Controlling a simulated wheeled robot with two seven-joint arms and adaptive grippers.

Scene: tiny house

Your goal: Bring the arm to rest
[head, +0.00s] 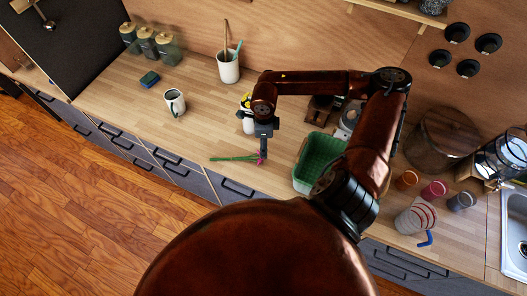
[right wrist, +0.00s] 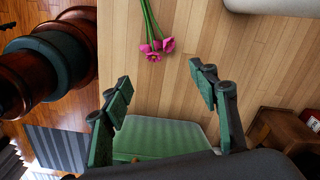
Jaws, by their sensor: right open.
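My right arm reaches in over the counter in the head view, bent at its elbow. My right gripper (head: 263,150) points down near the front part of the counter. In the right wrist view its two fingers (right wrist: 160,80) are spread wide with nothing between them. Pink flowers with green stems (head: 232,158) lie on the wooden counter beside the gripper. They also show in the right wrist view (right wrist: 152,46), beyond the fingertips and apart from them. My left gripper is not in view.
A green basket (head: 321,159) stands just right of the gripper; it also shows below the fingers in the wrist view (right wrist: 165,135). A mug (head: 174,103), a utensil pot (head: 228,68) and jars (head: 165,48) stand left. Cups (head: 434,190) and a sink (head: 515,232) are right.

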